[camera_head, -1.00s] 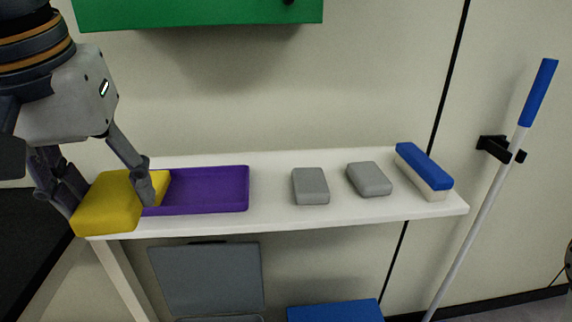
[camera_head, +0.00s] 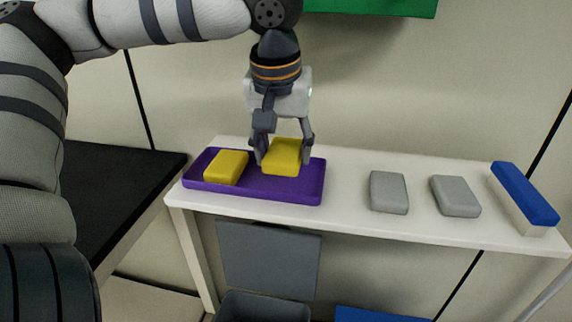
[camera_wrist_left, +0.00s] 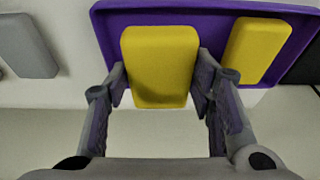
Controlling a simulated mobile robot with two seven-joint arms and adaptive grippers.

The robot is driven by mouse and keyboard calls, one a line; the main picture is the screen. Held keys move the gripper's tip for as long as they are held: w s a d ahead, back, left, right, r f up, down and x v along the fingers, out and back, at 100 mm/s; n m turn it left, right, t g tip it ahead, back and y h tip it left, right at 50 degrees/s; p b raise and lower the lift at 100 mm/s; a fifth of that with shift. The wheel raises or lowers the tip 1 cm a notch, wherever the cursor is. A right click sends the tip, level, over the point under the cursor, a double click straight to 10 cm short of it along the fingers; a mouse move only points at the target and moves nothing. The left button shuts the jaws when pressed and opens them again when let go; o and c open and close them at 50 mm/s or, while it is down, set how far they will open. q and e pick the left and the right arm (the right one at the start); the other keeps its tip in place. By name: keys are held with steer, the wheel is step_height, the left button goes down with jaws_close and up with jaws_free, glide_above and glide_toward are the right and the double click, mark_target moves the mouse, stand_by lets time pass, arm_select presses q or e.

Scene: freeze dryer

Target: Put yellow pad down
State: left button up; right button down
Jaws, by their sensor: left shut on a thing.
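My left gripper (camera_head: 283,150) is shut on a yellow pad (camera_head: 284,157), with a finger on either side of it. The held pad is over the right part of the purple tray (camera_head: 313,187); I cannot tell whether it touches the tray floor. A second yellow pad (camera_head: 226,166) lies in the left part of the tray, apart from the held one. In the left wrist view the held pad (camera_wrist_left: 160,66) sits between the fingers, the other yellow pad (camera_wrist_left: 256,50) is to its right, and the purple tray (camera_wrist_left: 215,12) is behind both. My right gripper is not in view.
The tray stands on a white shelf (camera_head: 345,215). Two grey pads (camera_head: 389,192) and a blue-and-white brush (camera_head: 524,197) lie to its right. A green box (camera_head: 380,7) hangs above. A dark worktop (camera_head: 120,185) is at the left, and a grey bin (camera_head: 262,305) is below.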

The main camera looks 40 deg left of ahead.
mark_target(286, 182)
arm_select(q)
steer(key=shift+x, duration=2.2)
steer(key=shift+d, duration=0.1)
steer(key=o, duration=1.1)
steer(key=shift+f, duration=0.15)
steer(key=v, duration=1.2)
steer(key=shift+s+d, duration=0.1)
